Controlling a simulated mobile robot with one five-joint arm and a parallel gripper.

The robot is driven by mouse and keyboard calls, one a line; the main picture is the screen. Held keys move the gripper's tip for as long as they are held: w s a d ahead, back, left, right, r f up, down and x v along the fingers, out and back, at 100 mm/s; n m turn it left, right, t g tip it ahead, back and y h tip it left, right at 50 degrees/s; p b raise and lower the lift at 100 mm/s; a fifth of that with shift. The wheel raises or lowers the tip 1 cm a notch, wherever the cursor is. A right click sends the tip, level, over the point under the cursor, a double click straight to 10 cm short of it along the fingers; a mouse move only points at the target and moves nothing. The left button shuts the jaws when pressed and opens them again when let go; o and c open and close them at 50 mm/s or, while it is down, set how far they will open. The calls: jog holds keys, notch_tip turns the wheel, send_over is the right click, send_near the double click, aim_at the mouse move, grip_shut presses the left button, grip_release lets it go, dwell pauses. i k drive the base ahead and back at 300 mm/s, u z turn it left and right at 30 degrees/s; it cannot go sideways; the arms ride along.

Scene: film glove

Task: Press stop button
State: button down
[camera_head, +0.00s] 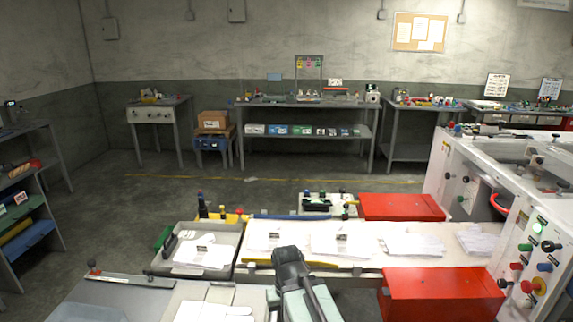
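A white machine (480,190) with knobs and buttons on its side panels stands at the right. My gripper (289,256) is dark and shows at the bottom middle, over the near edge of the worktable. It is well to the left of the red button and apart from it. I cannot see its fingertips clearly or anything held in it.
A worktable with papers (340,240) spans the middle. A red box (440,292) stands between my gripper and the machine panel; another red box (400,206) is behind. A grey tray (203,270) is at the left. The floor (180,200) beyond the table is open.

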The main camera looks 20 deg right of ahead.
aim_at(514, 266)
jog(key=z, duration=2.05)
